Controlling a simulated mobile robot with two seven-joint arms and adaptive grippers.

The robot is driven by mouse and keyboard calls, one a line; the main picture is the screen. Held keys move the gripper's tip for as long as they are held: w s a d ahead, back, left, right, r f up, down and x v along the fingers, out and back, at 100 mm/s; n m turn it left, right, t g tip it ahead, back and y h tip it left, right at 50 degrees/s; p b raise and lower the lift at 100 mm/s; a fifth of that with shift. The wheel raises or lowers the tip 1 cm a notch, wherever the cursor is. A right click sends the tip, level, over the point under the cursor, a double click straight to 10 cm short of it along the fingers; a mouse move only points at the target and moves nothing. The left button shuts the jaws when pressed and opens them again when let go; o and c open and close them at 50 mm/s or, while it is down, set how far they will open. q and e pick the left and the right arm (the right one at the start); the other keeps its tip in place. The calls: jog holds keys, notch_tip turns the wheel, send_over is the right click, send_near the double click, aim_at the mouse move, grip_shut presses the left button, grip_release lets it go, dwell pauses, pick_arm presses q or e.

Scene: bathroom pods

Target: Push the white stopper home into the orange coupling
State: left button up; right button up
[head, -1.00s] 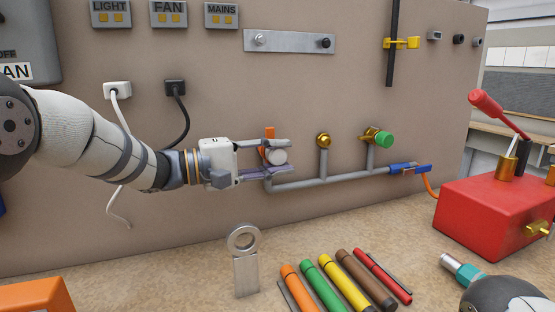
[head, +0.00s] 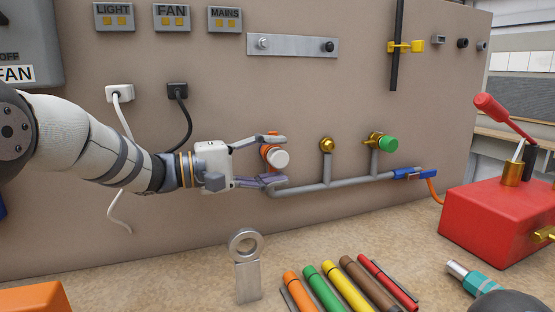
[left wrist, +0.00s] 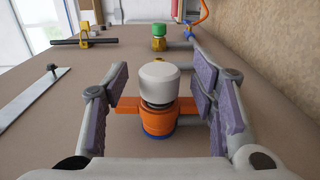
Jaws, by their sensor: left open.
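The white stopper (head: 281,159) faces out from the orange coupling (head: 266,152) at the left end of a grey pipe on the panel. In the left wrist view the stopper (left wrist: 159,80) sits in line on the coupling (left wrist: 159,119), with a dark ring showing between them. The coupling has orange tabs on both sides. My left gripper (head: 271,160) is open, one finger above and one below the stopper. In the left wrist view its purple pads stand apart from the stopper on both sides. My right gripper is not in view.
Along the pipe are a brass fitting (head: 327,145), a green-capped fitting (head: 387,144) and a blue connector (head: 414,174). A metal ring stand (head: 247,270), coloured markers (head: 345,286) and a red box (head: 497,222) stand on the bench. A black cable hangs behind my gripper.

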pick_arm(q)
jog(key=v, duration=1.1)
jog(key=shift+r, duration=0.1)
